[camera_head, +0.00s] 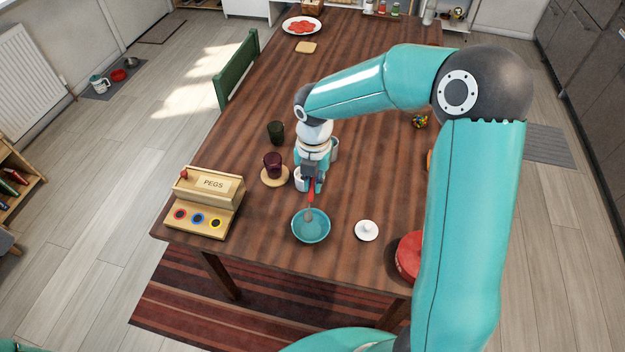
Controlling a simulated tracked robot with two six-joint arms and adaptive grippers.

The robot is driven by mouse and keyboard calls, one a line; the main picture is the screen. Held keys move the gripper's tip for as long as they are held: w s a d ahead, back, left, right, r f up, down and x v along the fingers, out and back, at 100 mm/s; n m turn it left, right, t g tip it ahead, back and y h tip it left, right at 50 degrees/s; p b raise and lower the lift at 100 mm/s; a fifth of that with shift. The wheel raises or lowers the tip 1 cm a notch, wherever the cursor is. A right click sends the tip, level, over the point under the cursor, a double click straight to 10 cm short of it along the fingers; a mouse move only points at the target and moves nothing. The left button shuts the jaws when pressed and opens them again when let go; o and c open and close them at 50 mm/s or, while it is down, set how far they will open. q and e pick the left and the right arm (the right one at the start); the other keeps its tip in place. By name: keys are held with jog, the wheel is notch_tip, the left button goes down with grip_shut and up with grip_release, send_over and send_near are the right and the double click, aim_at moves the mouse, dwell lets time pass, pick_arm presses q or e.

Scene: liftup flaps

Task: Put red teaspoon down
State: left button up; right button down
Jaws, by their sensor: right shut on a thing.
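The red teaspoon (311,194) has a red handle and hangs from my right gripper (312,188), which is shut on the handle. The spoon points down, and its bowl end is over or inside a teal bowl (298,232) near the table's front edge. I cannot tell whether the spoon touches the bowl. My right gripper is just behind the bowl, above the wooden table (270,240). My left gripper is not in view.
A wooden pegs box (211,184) stands at the front left. A purple cup (272,162) on a coaster and a dark green cup (276,131) stand behind the bowl. A white lid (367,231) and a red round object (408,257) lie to the right.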

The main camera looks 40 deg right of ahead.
pick_arm(q)
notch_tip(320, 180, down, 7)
jog(key=b, duration=0.6)
pick_arm(e)
notch_tip(320, 180, down, 8)
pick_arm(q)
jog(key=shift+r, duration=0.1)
pick_arm(e)
jog(key=shift+r, duration=0.1)
jog(key=c, duration=1.1)
grip_release()
jog(key=shift+c, duration=0.2)
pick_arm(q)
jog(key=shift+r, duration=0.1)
pick_arm(e)
jog(key=shift+r, duration=0.1)
notch_tip(320, 180, up, 7)
jog(key=p, duration=0.6)
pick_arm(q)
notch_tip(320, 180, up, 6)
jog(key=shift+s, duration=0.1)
